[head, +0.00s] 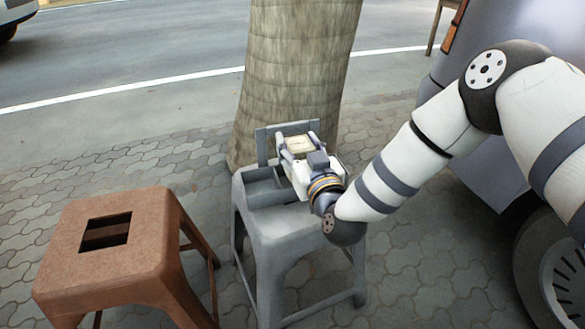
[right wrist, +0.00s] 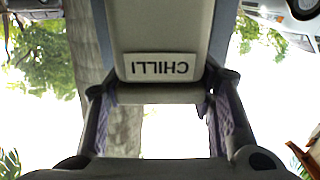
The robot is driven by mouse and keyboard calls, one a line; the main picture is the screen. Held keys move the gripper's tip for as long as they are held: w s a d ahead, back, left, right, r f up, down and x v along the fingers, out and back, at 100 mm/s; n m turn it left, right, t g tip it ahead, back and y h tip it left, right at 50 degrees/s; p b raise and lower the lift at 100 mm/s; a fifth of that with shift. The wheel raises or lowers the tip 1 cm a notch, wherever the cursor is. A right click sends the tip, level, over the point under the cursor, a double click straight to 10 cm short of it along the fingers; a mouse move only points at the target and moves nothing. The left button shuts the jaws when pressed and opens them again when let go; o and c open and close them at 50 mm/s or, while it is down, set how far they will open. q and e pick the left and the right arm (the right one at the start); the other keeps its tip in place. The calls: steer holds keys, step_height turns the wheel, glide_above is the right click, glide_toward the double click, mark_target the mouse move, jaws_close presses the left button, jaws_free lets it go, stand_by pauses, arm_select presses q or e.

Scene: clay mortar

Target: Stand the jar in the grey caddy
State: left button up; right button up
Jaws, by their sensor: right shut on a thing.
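The grey caddy (head: 272,197) sits on a grey stool in the head view, with its taller panel standing up behind. Its left part looks empty; its right part is largely hidden by my right gripper. My right gripper (head: 299,153) is over the right part of the caddy, shut on the jar. The jar's pale top (head: 300,143) shows between the fingers. In the right wrist view the jar (right wrist: 165,30) is between the two fingers, with a white label reading CHILLI upside down. I cannot tell whether the jar's base touches the caddy. My left gripper is out of view.
The grey stool (head: 290,228) has some bare seat in front of the caddy. A brown stool (head: 150,245) with a square hole stands at the left. A tree trunk (head: 295,70) rises close behind the caddy. A vehicle with a wheel (head: 562,275) is at the right.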

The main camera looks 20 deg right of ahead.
steer(key=shift+w+a+f, duration=0.1)
steer(key=shift+w+f, duration=0.2)
steer(key=shift+f, duration=0.1)
steer(key=f, duration=0.1)
steer(key=f+b, duration=0.2)
steer(key=f, duration=0.1)
steer(key=shift+w+a, duration=0.15)
steer(key=shift+w, duration=0.15)
steer(key=shift+r, duration=0.25)
steer(key=shift+f, duration=0.2)
steer(key=o, duration=1.2)
steer(key=shift+r, duration=0.15)
steer(key=s+p, duration=0.3)
steer(key=s, duration=0.9)
steer(key=shift+a+p, duration=0.2)
steer(key=shift+p, duration=0.15)
